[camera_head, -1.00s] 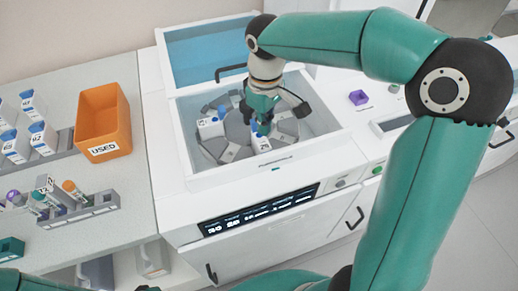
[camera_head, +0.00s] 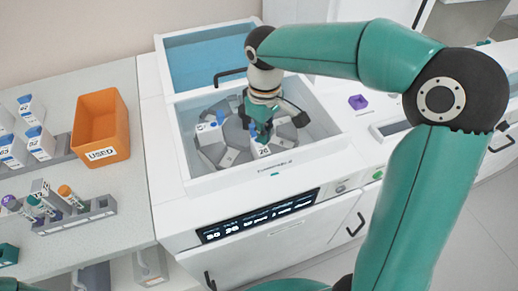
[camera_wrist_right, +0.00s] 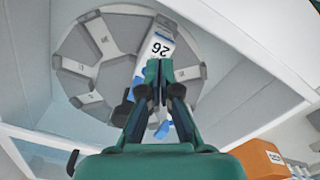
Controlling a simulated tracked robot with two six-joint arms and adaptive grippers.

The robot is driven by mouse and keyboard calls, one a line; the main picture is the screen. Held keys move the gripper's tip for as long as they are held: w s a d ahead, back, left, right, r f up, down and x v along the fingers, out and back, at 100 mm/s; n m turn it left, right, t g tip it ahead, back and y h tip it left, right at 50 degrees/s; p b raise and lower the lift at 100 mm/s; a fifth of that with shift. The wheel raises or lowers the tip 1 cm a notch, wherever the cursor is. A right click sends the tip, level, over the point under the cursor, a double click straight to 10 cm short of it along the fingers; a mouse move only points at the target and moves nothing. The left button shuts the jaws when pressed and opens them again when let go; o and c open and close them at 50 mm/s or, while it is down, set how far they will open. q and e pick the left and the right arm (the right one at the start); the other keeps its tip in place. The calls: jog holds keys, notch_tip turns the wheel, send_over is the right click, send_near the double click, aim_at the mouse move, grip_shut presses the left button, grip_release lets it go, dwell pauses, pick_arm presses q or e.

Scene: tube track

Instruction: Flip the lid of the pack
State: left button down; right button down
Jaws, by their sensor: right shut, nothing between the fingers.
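A white pack marked 26 (camera_head: 262,152) sits in a slot of the grey round carousel (camera_head: 237,134) inside the open machine. It also shows in the right wrist view (camera_wrist_right: 158,48), with blue parts near and behind the fingers. My right gripper (camera_head: 262,138) points down at this pack from above. In the right wrist view its fingertips (camera_wrist_right: 160,64) are together beside the numbered face, with nothing between them. The fingers partly hide the blue lid, so its exact position is unclear. My left gripper is out of view.
The machine's raised blue-panelled cover (camera_head: 208,58) stands behind the carousel, and its walls surround the gripper. An orange USED bin (camera_head: 101,125), more white packs (camera_head: 37,143) and a grey tube rack (camera_head: 78,217) stand on the left counter.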

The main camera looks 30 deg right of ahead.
aim_at(263, 151)
jog(key=shift+f+b, duration=1.45)
jog(key=shift+f, duration=0.55)
dwell(0.7)
jog(key=shift+r, duration=0.2)
jog(key=shift+r+p, duration=2.5)
jog(key=shift+r, duration=0.2)
jog(key=shift+w, duration=0.15)
jog(key=w+d+p, duration=0.2)
jog(key=w+p, duration=0.4)
jog(key=w, duration=0.2)
jog(key=shift+w, duration=0.4)
jog(key=shift+d+f, duration=0.1)
jog(key=shift+f, duration=0.1)
jog(key=shift+f+b, duration=1.15)
jog(key=shift+f, duration=0.65)
